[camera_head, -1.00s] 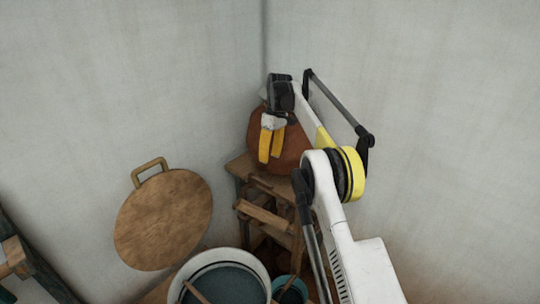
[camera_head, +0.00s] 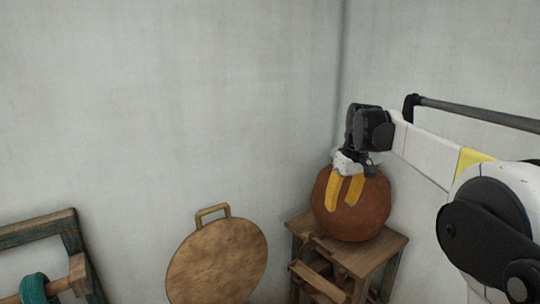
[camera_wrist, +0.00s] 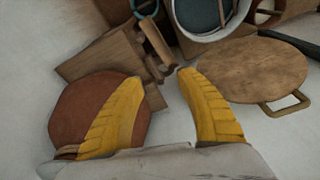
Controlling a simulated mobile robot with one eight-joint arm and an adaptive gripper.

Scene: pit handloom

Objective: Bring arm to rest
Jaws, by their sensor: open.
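My gripper (camera_head: 345,193) has two yellow fingers pointing down, spread apart with nothing between them. In the head view it overlaps a round reddish-brown clay pot (camera_head: 370,215) that stands on a wooden stand (camera_head: 388,246). In the wrist view the gripper (camera_wrist: 160,78) is open, and its left finger crosses in front of the pot (camera_wrist: 75,115). I cannot tell whether any finger touches the pot.
A round wooden lid with a handle (camera_head: 218,262) leans near the wall, left of the stand. A wooden frame (camera_head: 72,235) with teal yarn (camera_head: 33,289) is at lower left. The wrist view shows a white-rimmed tub of dark liquid (camera_wrist: 207,14). Walls meet behind the pot.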

